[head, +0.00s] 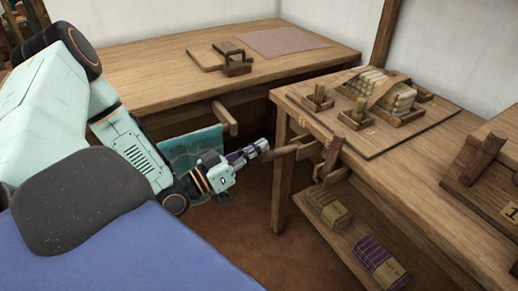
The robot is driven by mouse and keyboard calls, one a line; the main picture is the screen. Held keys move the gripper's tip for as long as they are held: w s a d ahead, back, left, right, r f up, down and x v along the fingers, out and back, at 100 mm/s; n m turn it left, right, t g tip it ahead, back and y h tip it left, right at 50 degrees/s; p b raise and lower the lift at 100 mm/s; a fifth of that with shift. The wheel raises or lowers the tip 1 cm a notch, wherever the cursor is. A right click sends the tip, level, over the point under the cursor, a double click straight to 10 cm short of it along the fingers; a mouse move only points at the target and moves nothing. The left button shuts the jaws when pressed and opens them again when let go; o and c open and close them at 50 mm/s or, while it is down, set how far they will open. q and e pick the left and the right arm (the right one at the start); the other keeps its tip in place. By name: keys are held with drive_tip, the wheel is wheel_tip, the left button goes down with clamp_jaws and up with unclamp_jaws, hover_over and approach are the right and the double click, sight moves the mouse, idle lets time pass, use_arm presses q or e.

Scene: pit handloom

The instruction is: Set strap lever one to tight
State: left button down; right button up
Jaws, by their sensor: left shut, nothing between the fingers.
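A wooden lever (284,152) sticks out from a bracket at the near left edge of the right-hand table (420,190) and points left. A small tag (328,142) on the bracket is too small to read. My left gripper (264,146) is shut and empty, with its fingertips at the lever's free end. I cannot tell whether they touch. Another upright wooden piece (487,158) stands at the far right, near a tag (511,211) reading 1. I cannot tell which piece is strap lever one. My right gripper is not in view.
On the right table a board (372,145) carries bundles and small wooden holders. A shelf (338,233) below it holds a tan bundle (328,207) and a purple striped one (378,262). Another table (150,80) stands behind, with a wooden bracket (225,118) at its front. Open floor lies between.

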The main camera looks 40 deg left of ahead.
use_arm(q)
drive_tip(key=shift+s+f+b, duration=0.2)
drive_tip(key=shift+f+b, duration=0.15)
drive_tip(key=shift+f, duration=0.2)
drive_tip(key=shift+s+f+b, duration=0.2)
drive_tip(key=shift+f+b, duration=0.1)
drive_tip(key=shift+f, duration=0.2)
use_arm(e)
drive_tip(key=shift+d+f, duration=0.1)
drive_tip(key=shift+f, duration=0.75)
use_arm(q)
drive_tip(key=shift+f, duration=0.15)
